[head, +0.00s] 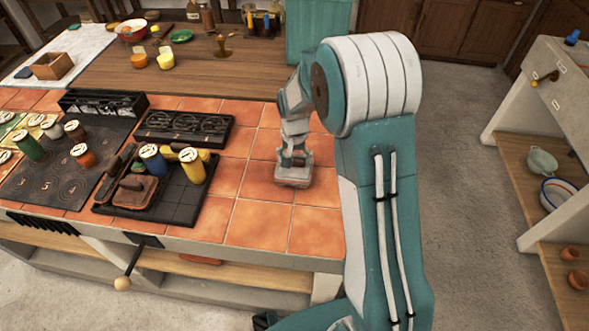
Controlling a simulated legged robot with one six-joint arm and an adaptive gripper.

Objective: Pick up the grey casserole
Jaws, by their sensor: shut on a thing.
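The grey casserole (292,181) is a small, pale grey, block-shaped piece in the head view, over the orange tiled top near its right side. My gripper (293,162) points down from above and is shut on its upper part. The fingers and the arm hide some of the casserole's top. I cannot tell whether its base touches the tiles or is slightly above them.
The tiled counter (255,212) is clear around the casserole. A black tray (180,209) with blue and yellow cans stands to the left, with a black rack (184,128) behind it. A wooden worktop (230,75) lies beyond. Shelves (520,148) stand at right.

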